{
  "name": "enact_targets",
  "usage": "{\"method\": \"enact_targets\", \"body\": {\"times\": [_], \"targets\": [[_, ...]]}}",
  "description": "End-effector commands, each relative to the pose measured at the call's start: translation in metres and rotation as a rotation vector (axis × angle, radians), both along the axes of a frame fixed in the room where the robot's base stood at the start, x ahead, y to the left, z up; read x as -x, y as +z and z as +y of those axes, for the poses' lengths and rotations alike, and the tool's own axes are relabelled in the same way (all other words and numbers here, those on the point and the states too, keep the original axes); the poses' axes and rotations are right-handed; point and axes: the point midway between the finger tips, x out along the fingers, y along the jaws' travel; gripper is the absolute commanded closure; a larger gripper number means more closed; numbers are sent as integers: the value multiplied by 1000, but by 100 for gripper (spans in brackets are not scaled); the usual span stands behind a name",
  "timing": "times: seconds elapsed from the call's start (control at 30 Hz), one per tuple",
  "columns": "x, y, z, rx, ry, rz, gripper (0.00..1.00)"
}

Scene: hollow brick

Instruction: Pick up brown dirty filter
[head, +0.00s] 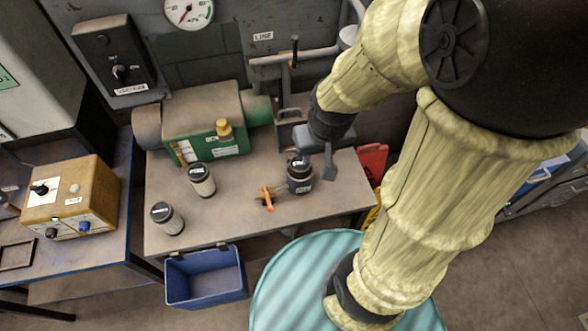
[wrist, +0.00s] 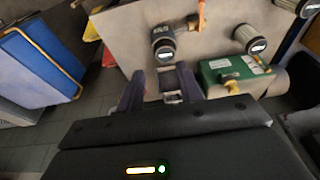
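The dark, brownish filter (head: 299,184) with a black cap stands on the bench beside an orange lever (head: 267,198). In the wrist view the same filter (wrist: 164,50) stands just beyond the fingertips. My gripper (head: 316,162) is above and beside it at the bench's right part. In the wrist view my gripper (wrist: 160,70) has its two fingers spread, with no filter between them. A small grey square fitting shows between the fingers. In the head view my gripper partly overlaps the filter's surroundings; contact cannot be told.
Two paler filters with black caps, one (head: 202,182) near the green pump (head: 205,125) and one (head: 168,219) near the front, stand left on the bench (head: 235,225). A blue bin (head: 207,278) hangs at the front edge. Grey pipes rise behind. The bench's front middle is clear.

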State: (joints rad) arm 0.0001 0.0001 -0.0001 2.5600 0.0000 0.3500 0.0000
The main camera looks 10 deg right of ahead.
Motion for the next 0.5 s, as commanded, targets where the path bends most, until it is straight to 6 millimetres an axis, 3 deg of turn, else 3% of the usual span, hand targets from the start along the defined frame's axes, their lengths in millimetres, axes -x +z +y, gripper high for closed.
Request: {"method": "enact_targets", "body": {"times": [0.13,0.27,0.4,0.5], "targets": [[0,0,0,0,0,0,64],[-3,-1,0,-3,-9,3,40],[-22,-8,2,-20,-68,31,14],[-48,-18,1,-40,-160,68,14]]}}
